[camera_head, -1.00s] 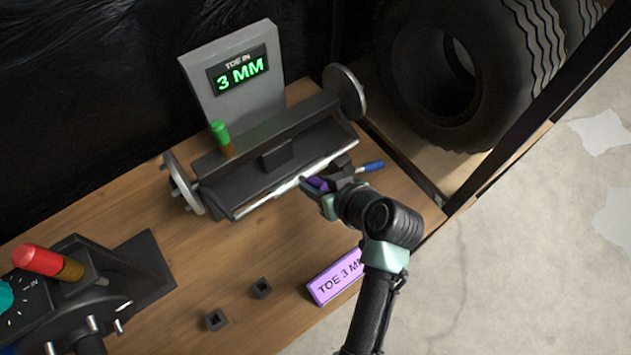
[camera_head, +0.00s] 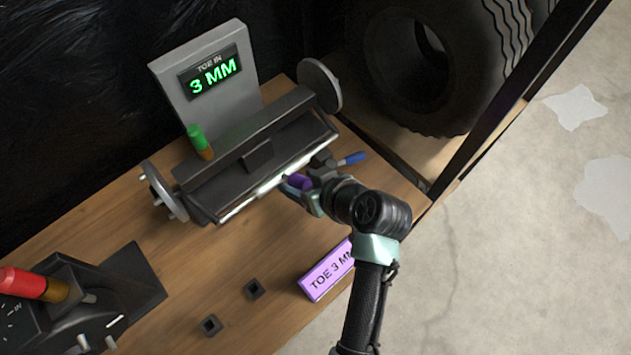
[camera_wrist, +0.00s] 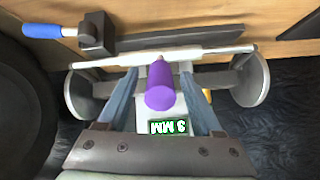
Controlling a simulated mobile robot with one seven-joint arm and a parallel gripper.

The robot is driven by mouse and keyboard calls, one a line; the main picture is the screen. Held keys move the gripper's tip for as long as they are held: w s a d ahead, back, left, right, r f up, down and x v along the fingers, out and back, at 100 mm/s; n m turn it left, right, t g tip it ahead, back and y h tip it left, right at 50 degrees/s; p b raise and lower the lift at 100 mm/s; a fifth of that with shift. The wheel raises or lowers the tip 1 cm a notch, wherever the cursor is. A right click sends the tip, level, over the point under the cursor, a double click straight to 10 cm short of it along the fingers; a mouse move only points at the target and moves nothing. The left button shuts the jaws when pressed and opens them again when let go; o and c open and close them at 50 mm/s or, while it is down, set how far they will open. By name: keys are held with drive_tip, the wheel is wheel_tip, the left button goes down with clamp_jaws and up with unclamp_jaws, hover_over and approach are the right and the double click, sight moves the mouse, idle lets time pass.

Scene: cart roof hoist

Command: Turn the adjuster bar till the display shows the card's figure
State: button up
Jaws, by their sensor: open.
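The display (camera_head: 213,77) on the grey upright panel reads "TOE IN 3 MM" in green; it also shows upside down in the wrist view (camera_wrist: 169,127). The purple card (camera_head: 328,271) on the bench reads "TOE 3 M", its right end hidden by my arm. A purple grip (camera_head: 299,181), apparently the adjuster bar's end, is at the front of the rig. My gripper (camera_head: 303,188) is open there. In the wrist view the purple grip (camera_wrist: 160,88) lies between my two spread fingers, with gaps visible on both sides. The rest of the bar is mostly hidden.
A pale rod (camera_wrist: 160,55) runs along the rig between two discs. A blue handle (camera_head: 352,158) on a dark block is close right of my gripper. A green-topped handle (camera_head: 198,139) and a red one (camera_head: 22,283) stand left. Two small dark sockets lie on the bench.

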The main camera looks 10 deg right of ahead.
drive_tip(key=v, duration=1.2)
drive_tip(key=shift+d+r, duration=0.15)
drive_tip(key=w+r+m+t+h+p, duration=0.15)
drive_tip(key=w+r+t, duration=0.35)
drive_tip(key=r, duration=0.8)
drive_tip(key=w+r+m+t+h+p, duration=0.1)
drive_tip(key=w+r+t+h, duration=0.25)
drive_tip(key=w+r, duration=0.65)
drive_tip(key=s+a+r+t, duration=0.2)
drive_tip(key=s+r+t, duration=0.1)
drive_tip(key=r, duration=0.8)
drive_tip(key=s+a+r+m+t+p, duration=0.1)
drive_tip(key=s+r+t, duration=0.3)
drive_tip(key=r, duration=0.7)
drive_tip(key=s+a+r+m+t+p, duration=0.1)
drive_tip(key=s+a+r+t, duration=0.2)
drive_tip(key=s+r, duration=0.4)
wheel_tip(320, 180, up, 5)
drive_tip(key=shift+r+t+h, duration=0.1)
drive_tip(key=shift+t+h, duration=0.2)
drive_tip(key=shift+t, duration=0.25)
drive_tip(key=shift+s+a+m, duration=0.1)
drive_tip(key=shift+m, duration=0.15)
